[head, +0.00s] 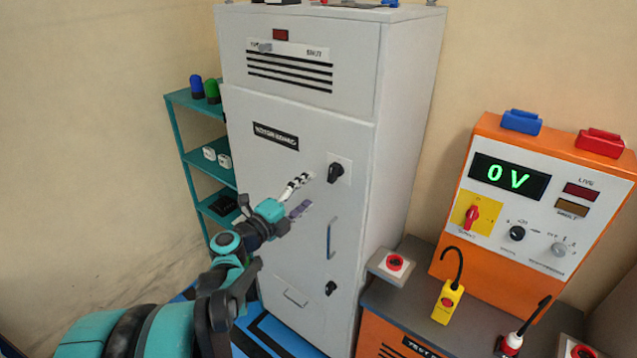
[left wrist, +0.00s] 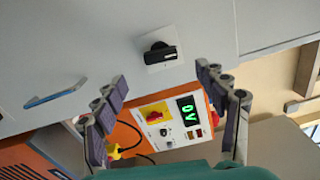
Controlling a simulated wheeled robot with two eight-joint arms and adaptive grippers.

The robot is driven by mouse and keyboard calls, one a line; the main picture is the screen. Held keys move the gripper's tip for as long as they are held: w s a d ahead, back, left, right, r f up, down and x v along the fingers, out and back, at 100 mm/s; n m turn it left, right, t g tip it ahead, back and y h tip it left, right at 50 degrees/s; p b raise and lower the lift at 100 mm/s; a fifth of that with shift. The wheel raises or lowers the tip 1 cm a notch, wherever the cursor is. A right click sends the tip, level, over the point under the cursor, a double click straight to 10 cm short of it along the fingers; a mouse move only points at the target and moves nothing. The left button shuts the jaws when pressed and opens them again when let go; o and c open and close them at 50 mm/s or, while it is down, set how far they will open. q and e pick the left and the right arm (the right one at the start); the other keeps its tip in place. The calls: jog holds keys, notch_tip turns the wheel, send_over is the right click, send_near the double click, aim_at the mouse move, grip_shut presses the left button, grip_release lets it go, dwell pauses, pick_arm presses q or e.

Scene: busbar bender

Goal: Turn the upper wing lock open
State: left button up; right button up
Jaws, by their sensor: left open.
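The upper wing lock (head: 336,172) is a black knob on a white plate on the grey cabinet door, above the door handle. In the left wrist view the same lock (left wrist: 160,53) lies ahead, with its wing lying roughly crosswise in the picture. My left gripper (head: 299,197) is open and empty, left of and slightly below the lock in the head view. In the left wrist view its two fingers (left wrist: 165,92) are spread wide, with the lock beyond the gap and apart from them. My right gripper is in neither view.
The bar handle (head: 331,238) and a lower wing lock (head: 330,288) sit below on the grey cabinet (head: 250,220). An orange meter box (head: 540,190) reading 0 V stands at right. A teal shelf (head: 190,160) stands at left.

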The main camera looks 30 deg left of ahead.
pick_arm(q)
jog(key=shift+s+a, duration=0.1)
jog(key=shift+s, duration=1.05)
jog(key=shift+c, duration=0.3)
jog(key=c, duration=0.5)
jog(key=shift+w+m+p, duration=0.15)
jog(key=shift+m+p, duration=0.15)
jog(key=shift+m, duration=0.2)
jog(key=shift+c, duration=1.2)
jog(key=m+p, duration=0.6)
jog(key=m, duration=1.1)
send_near(330, 176)
jog(key=w, duration=0.9)
jog(key=shift+w+d+p, duration=0.3)
jog(key=shift+d+p, duration=0.05)
